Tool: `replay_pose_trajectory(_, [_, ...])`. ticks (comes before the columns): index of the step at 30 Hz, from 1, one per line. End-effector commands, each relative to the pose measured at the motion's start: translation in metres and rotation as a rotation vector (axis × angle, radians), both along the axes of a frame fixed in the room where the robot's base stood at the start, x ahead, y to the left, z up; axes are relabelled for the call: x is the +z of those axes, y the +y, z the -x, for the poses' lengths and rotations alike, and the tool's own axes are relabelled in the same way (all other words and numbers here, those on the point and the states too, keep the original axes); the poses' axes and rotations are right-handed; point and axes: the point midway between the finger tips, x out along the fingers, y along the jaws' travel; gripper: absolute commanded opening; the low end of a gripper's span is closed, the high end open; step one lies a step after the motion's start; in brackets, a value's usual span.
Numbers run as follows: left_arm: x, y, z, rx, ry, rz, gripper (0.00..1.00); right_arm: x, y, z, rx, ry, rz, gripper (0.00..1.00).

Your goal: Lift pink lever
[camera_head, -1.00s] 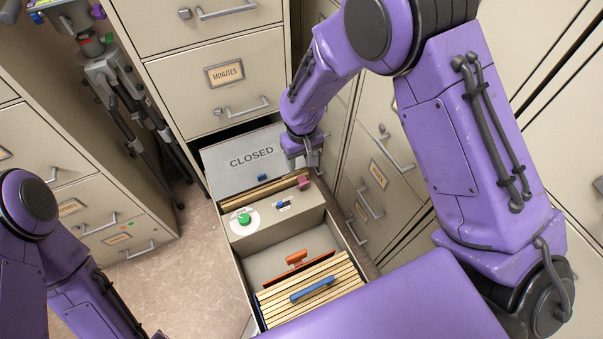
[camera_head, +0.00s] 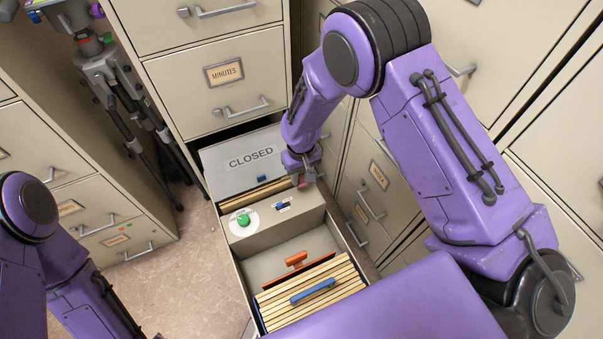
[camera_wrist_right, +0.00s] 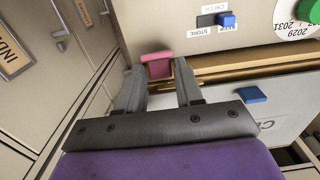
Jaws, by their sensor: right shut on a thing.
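The pink lever (camera_wrist_right: 157,66) sits on the side of the beige box (camera_wrist_right: 190,30) in the right wrist view. In the head view only a small pink part of it (camera_head: 301,181) shows beneath my right gripper. My right gripper (camera_wrist_right: 158,75) is shut on the pink lever, with one finger on each side of it; it also shows in the head view (camera_head: 305,176). My left arm shows at the left edge of the head view, but its gripper is out of sight.
The open drawer (camera_head: 240,280) holds folders with a blue handle (camera_head: 313,290) and an orange handle (camera_head: 297,260). A green knob (camera_head: 243,220) and a blue switch (camera_head: 283,206) are on the box. Cabinets stand close on the right.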

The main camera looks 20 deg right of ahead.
Motion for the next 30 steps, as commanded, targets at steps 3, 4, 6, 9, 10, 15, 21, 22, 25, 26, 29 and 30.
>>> replay_pose_trajectory(3, [0.019,0.000,0.000,0.000,0.000,0.000,0.43,0.005,0.001,-0.006,0.001,0.067,0.000,0.05])
replay_pose_trajectory(4, [0.022,0.000,0.000,0.000,0.000,0.000,0.43,0.004,0.001,-0.007,0.000,0.092,0.000,0.05])
replay_pose_trajectory(6, [0.024,0.000,0.000,0.000,0.000,0.000,0.43,0.001,0.001,-0.011,0.000,0.149,0.002,0.05])
replay_pose_trajectory(9, [0.023,0.000,0.000,0.000,0.000,0.000,0.43,-0.003,0.001,-0.015,-0.001,0.213,0.004,0.05])
replay_pose_trajectory(10, [0.022,0.000,0.000,0.000,0.000,0.000,0.43,-0.004,0.001,-0.016,-0.001,0.229,0.005,0.05])
replay_pose_trajectory(15, [0.021,0.000,0.000,0.000,0.000,0.000,0.43,-0.003,0.001,-0.018,0.000,0.275,0.009,0.05])
replay_pose_trajectory(21, [0.021,0.000,0.000,0.000,0.000,0.000,0.43,-0.003,0.001,-0.018,-0.001,0.276,0.009,0.05])
replay_pose_trajectory(22, [0.021,0.000,0.000,0.000,0.000,0.000,0.43,-0.003,0.001,-0.018,-0.001,0.276,0.009,0.05])
replay_pose_trajectory(25, [0.021,0.000,0.000,0.000,0.000,0.000,0.43,-0.003,0.000,-0.018,-0.001,0.276,0.009,0.52])
replay_pose_trajectory(26, [0.021,0.000,0.000,0.000,0.000,0.000,0.43,-0.003,0.000,-0.018,-0.001,0.276,0.009,0.53])
replay_pose_trajectory(29, [0.021,0.000,0.000,0.000,0.000,0.000,0.43,-0.003,0.001,-0.018,0.000,0.276,0.009,0.53])
replay_pose_trajectory(30, [0.021,0.000,0.000,0.000,0.000,0.000,0.43,-0.003,0.001,-0.018,0.000,0.276,0.009,0.53])
